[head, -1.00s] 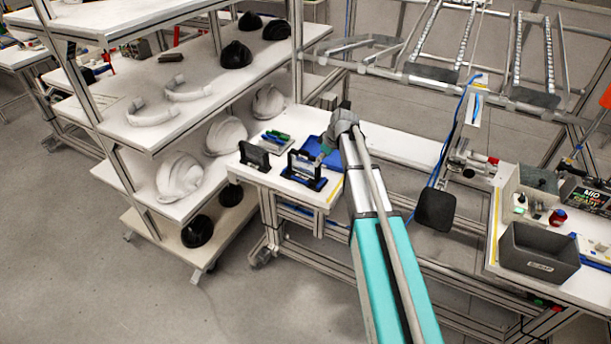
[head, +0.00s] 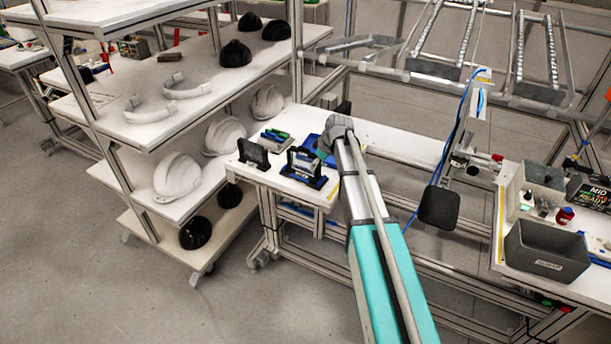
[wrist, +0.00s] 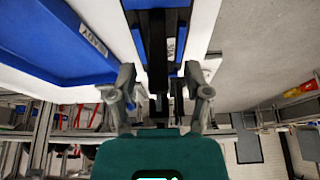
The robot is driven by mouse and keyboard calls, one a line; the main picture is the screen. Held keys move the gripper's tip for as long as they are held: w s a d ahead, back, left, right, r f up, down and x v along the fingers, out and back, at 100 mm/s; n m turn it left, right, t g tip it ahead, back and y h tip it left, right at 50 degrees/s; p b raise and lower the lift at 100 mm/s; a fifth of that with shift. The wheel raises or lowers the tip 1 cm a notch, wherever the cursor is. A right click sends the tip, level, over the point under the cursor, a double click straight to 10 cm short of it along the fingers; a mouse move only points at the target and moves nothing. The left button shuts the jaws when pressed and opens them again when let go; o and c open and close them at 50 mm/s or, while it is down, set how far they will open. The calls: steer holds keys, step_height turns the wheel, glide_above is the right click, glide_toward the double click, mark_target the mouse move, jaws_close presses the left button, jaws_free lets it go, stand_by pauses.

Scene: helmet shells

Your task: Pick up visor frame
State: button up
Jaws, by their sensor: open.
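Two white curved bands, which look like visor frames, lie on the middle shelf at left in the head view, one nearer (head: 146,110) and one farther (head: 187,88). A black upright frame in a black-and-blue holder (head: 305,168) stands on the white bench; I cannot tell whether it is a visor frame. My gripper (head: 322,150) is just behind and right of this holder, partly hidden by my wrist. In the wrist view my gripper (wrist: 161,88) is open, with its fingers on either side of the black-and-blue holder (wrist: 160,45). Contact cannot be told.
A second black holder (head: 253,153) and a small tray of green and blue items (head: 272,139) stand left on the bench. A blue tray (wrist: 55,40) lies beside my gripper. White helmet shells (head: 176,175) fill the lower shelf. A grey bin (head: 546,250) stands at right.

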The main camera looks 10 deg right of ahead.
steer(key=shift+w+a+f, duration=0.1)
steer(key=shift+a+f, duration=0.05)
steer(key=shift+f, duration=0.25)
stand_by(0.3)
jaws_close()
